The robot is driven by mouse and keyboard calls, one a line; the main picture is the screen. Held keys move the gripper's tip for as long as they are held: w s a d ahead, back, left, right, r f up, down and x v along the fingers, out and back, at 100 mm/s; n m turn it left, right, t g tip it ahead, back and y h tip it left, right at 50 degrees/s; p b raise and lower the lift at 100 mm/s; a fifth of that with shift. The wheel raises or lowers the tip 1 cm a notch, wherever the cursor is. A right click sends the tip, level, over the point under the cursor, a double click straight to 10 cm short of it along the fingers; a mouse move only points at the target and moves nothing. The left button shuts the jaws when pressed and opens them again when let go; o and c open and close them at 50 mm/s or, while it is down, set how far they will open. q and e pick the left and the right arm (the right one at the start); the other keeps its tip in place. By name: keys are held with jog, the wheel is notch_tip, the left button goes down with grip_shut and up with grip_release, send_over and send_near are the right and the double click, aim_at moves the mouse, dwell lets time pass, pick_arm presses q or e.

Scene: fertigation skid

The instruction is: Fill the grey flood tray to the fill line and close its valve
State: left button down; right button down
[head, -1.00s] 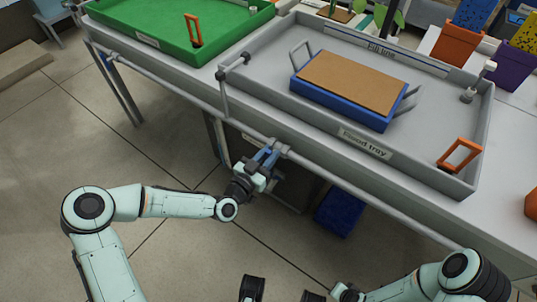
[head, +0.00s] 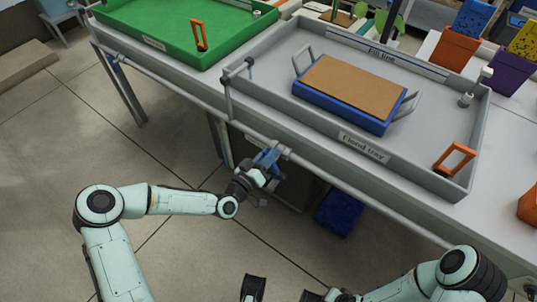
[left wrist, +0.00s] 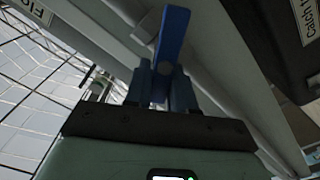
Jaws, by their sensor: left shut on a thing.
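The grey flood tray (head: 283,72) stands on the bench with a "Flood tray" label on its front wall and a "Fill line" strip inside its back wall. A blue crate with wire handles and a brown top (head: 349,85) sits in it. I cannot make out a water surface on the grey floor. A blue valve lever (left wrist: 173,38) sits at the pipe below the tray's front. My left gripper (head: 262,170) is shut on this lever; its fingers (left wrist: 163,88) flank it in the left wrist view. My right gripper (head: 314,296) is cut off at the bottom edge.
A green tray (head: 180,42) stands to the left. Orange handles (head: 455,158) stand at the grey tray's right front corner and at the green tray. A grey pipe (head: 345,178) runs along the bench front. A dark box and a blue bin (head: 338,213) are below.

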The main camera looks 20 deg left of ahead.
pick_arm(q)
jog(key=shift+f+n, duration=0.1)
jog(key=shift+n, duration=0.4)
pick_arm(e)
jog(key=shift+s+a+r, duration=0.1)
jog(key=shift+s+r, duration=0.05)
jog(key=shift+s, duration=0.05)
pick_arm(q)
jog(key=c, duration=1)
grip_release()
jog(key=shift+c, duration=0.2)
jog(key=shift+a, duration=0.1)
jog(key=p+v, duration=0.2)
jog(key=v, duration=1.1)
jog(key=shift+s, duration=0.2)
pick_arm(e)
jog(key=shift+g+y, duration=0.3)
jog(key=shift+g, duration=0.3)
jog(key=s+r, duration=0.1)
jog(key=s+a, duration=0.1)
jog(key=s+r, duration=0.1)
jog(key=shift+s+a+r, duration=0.15)
jog(key=shift+a+r, duration=0.15)
